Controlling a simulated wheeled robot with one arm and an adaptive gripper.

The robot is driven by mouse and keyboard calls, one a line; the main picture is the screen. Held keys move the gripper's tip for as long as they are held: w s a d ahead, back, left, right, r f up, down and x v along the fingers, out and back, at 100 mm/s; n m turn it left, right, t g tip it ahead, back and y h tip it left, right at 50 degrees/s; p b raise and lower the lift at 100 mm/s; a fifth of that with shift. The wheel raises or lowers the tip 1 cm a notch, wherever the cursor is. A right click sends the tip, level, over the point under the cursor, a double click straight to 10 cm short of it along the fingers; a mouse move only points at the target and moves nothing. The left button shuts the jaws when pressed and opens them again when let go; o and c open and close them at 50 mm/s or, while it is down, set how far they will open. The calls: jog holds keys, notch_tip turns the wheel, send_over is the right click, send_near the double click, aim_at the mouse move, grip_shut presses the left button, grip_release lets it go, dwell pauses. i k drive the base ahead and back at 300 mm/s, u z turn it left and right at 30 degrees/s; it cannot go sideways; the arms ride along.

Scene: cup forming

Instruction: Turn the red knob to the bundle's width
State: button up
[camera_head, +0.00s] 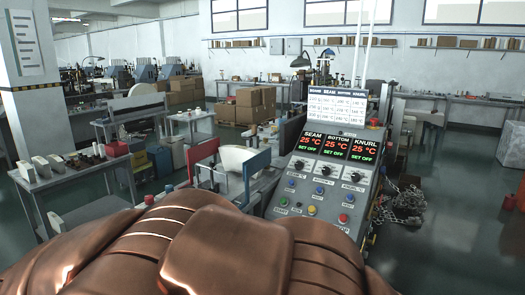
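A small red knob-like part (149,200) shows low at the left end of the machine, just above the brown shape in the foreground. I cannot tell which one is the task's knob. A pale, curved stack (236,157), perhaps the bundle, stands between a red-topped frame (202,152) on the left and a blue-topped frame (257,164) on the right. Whether the frames touch it is unclear. My gripper is not in view.
A slanted control panel (325,172) on the right has three displays reading 25 °C, SET OFF, with dials, coloured buttons and a red button (343,218). A grey side table (75,172) holds small items at left. Brown rounded surfaces hide the bottom. Open floor (440,210) lies right.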

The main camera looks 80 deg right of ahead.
aim_at(149, 199)
jog(key=k, duration=0.65)
jog(key=z, duration=2.1)
jog(key=i, duration=1.65)
